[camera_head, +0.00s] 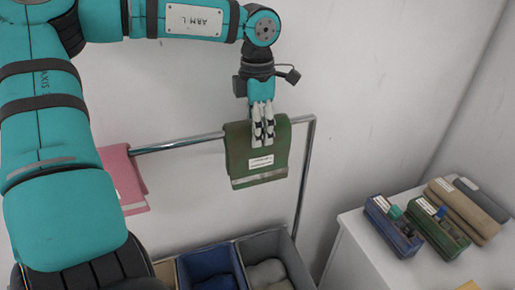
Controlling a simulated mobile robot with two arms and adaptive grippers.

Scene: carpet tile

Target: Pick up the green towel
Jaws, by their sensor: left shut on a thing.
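The green towel (240,160) hangs folded over a metal rail, with a white label and a pale stripe near its lower edge. My left gripper (263,140) comes down from above, in front of the towel's upper part. Its fingers are close together and shut on the towel near the rail. The fingers hide a small part of the cloth. My right gripper is not in view.
A pink towel (124,180) hangs on the rail (180,144) to the left. Below stand a blue bin (208,264) and a grey bin (265,243) with contents. A white table (350,255) at right carries several small cases. The wall is close behind.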

